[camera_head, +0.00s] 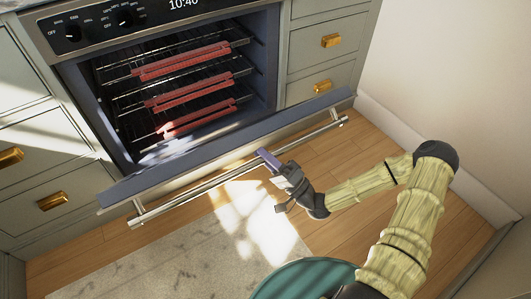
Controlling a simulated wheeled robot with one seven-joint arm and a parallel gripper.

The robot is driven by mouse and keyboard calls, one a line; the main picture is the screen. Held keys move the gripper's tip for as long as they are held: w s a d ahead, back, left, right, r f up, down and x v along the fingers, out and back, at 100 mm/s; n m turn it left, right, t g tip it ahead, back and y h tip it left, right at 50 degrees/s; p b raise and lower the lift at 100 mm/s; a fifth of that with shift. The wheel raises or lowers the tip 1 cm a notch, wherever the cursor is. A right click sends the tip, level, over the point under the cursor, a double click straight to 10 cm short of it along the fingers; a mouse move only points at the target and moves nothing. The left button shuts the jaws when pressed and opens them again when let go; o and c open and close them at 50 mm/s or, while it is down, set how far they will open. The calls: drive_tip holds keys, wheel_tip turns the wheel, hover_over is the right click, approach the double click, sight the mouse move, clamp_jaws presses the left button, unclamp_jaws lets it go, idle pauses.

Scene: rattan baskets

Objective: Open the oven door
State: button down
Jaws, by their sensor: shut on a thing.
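The oven (185,75) is in the upper middle of the head view, set between grey cabinets. Its door (150,180) is tilted far down and outward, so the cavity is exposed, with several wire racks that have red parts on them. A long metal handle bar (190,191) runs along the outer side of the door. My gripper (267,160) is at the handle, right of its middle, and is shut on it. The fingers hide a short piece of the bar.
Grey drawers with brass pulls (332,41) flank the oven on both sides. A wall with a white baseboard (440,160) stands at the right. A pale rug (170,262) lies on the wooden floor (330,155) in front of the door.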

drive_tip(key=shift+f, duration=0.1)
idle(0.3)
drive_tip(key=c, duration=1.2)
unclamp_jaws()
drive_tip(key=shift+c, duration=0.2)
drive_tip(key=shift+d, duration=0.1)
drive_tip(key=o, duration=0.5)
drive_tip(key=p+v, duration=0.3)
drive_tip(key=v, duration=1)
drive_tip(key=shift+s+d, duration=0.15)
drive_tip(key=shift+d, duration=0.2)
drive_tip(key=v, duration=0.2)
drive_tip(key=shift+s+d+f+p, duration=0.15)
drive_tip(key=shift+s+d+p, duration=0.1)
drive_tip(key=shift+p, duration=0.15)
drive_tip(key=c, duration=0.5)
drive_tip(key=s+d+f+b, duration=0.3)
drive_tip(key=d+f+b, duration=0.3)
drive_tip(key=f, duration=0.2)
drive_tip(key=s+d+f+b, duration=0.3)
drive_tip(key=d+f+b, duration=0.3)
drive_tip(key=d+f, duration=0.1)
drive_tip(key=shift+f, duration=0.45)
